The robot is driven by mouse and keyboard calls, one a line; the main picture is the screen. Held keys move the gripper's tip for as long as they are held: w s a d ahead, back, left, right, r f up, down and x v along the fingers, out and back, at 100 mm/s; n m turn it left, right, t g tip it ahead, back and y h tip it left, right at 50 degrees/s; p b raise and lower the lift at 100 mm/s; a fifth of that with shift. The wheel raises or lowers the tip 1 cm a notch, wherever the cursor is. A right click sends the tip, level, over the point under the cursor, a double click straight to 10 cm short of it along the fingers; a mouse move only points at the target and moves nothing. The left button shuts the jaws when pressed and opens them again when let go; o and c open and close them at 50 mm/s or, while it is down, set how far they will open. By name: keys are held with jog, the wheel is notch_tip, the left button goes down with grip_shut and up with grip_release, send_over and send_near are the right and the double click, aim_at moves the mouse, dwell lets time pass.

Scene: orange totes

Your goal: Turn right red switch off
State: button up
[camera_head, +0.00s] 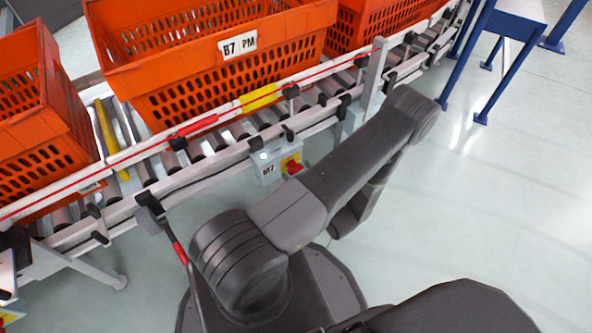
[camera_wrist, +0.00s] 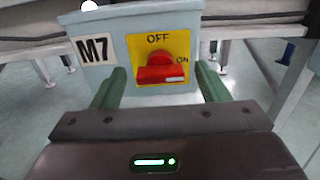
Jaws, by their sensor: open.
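The red switch (camera_wrist: 162,70) is a rotary knob on a yellow plate on a grey box (camera_wrist: 140,25) labelled M7. OFF is printed above the knob and ON to its right. The knob's bar lies roughly level, in line with ON. My gripper (camera_wrist: 161,71) is open, its green fingers on the left and right of the knob, with nothing held between them. I cannot tell whether they touch the box. In the head view, the red switch (camera_head: 293,167) shows on the grey box (camera_head: 268,170) under the conveyor, and my arm hides the gripper.
The roller conveyor (camera_head: 215,160) runs diagonally above the box and carries several orange totes (camera_head: 190,55). A red cord (camera_head: 230,115) runs along the conveyor's side. A blue-legged stand (camera_head: 500,75) is at the upper right. The floor (camera_head: 480,210) at the right is clear.

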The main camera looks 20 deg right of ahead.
jog(key=shift+w+a, duration=0.15)
jog(key=shift+w, duration=0.85)
jog(key=shift+c, duration=0.4)
jog(key=c, duration=0.9)
